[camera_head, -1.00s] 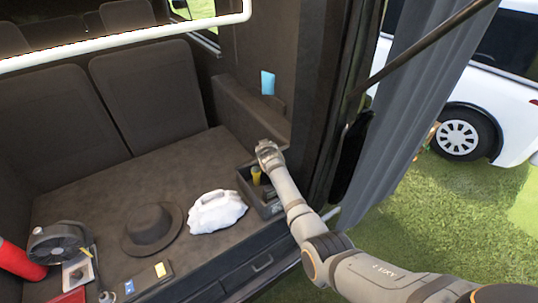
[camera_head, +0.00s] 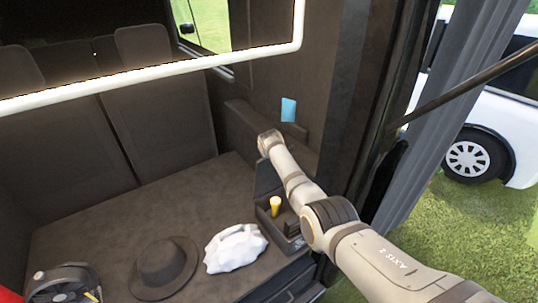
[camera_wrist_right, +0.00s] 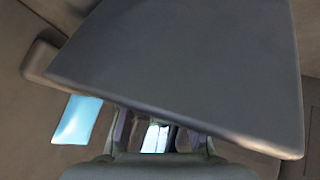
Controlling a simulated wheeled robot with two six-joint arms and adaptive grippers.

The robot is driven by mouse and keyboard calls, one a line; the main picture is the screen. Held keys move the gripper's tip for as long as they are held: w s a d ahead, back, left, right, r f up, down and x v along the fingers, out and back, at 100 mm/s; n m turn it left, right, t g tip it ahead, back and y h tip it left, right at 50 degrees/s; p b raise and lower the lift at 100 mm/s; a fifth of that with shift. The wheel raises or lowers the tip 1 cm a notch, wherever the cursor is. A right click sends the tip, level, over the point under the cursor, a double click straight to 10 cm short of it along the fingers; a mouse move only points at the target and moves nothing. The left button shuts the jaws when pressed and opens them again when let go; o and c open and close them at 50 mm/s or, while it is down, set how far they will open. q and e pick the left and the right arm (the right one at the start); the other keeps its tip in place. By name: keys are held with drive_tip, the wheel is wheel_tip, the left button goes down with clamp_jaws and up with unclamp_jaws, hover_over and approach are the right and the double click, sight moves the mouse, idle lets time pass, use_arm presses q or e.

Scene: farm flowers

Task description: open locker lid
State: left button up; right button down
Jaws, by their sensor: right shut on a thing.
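The locker (camera_head: 291,238) is a small dark box at the right end of the padded bench, seen in the head view. Its lid (camera_head: 266,178) stands up at the back of the box, partly hidden by my right arm. In the right wrist view the lid (camera_wrist_right: 185,70) is a large dark panel across the upper middle. My right gripper (camera_head: 269,140) is at the lid's upper edge, shut on it; its fingers also show below the panel in the wrist view (camera_wrist_right: 160,140). A yellow object (camera_head: 275,206) stands inside the box. My left gripper is out of view.
A white cloth-like bundle (camera_head: 235,248) and a dark hat (camera_head: 164,266) lie left of the locker. A black fan (camera_head: 62,285) is at lower left. A blue card (camera_head: 288,110) is on the wall behind. A white rail (camera_head: 150,75) crosses above the bench.

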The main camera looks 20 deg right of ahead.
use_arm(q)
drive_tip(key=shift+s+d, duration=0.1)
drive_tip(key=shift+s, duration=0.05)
use_arm(e)
drive_tip(key=shift+w+a+r, duration=0.2)
drive_tip(key=shift+a+r, duration=0.05)
drive_tip(key=shift+r, duration=0.15)
drive_tip(key=c, duration=1.5)
unclamp_jaws()
drive_tip(key=shift+o, duration=1)
drive_tip(key=shift+s+a, duration=0.1)
drive_tip(key=shift+o, duration=1)
drive_tip(key=shift+s+a, duration=0.1)
drive_tip(key=shift+s, duration=0.1)
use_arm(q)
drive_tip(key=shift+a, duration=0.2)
use_arm(e)
drive_tip(key=v, duration=1.2)
drive_tip(key=shift+f, duration=0.15)
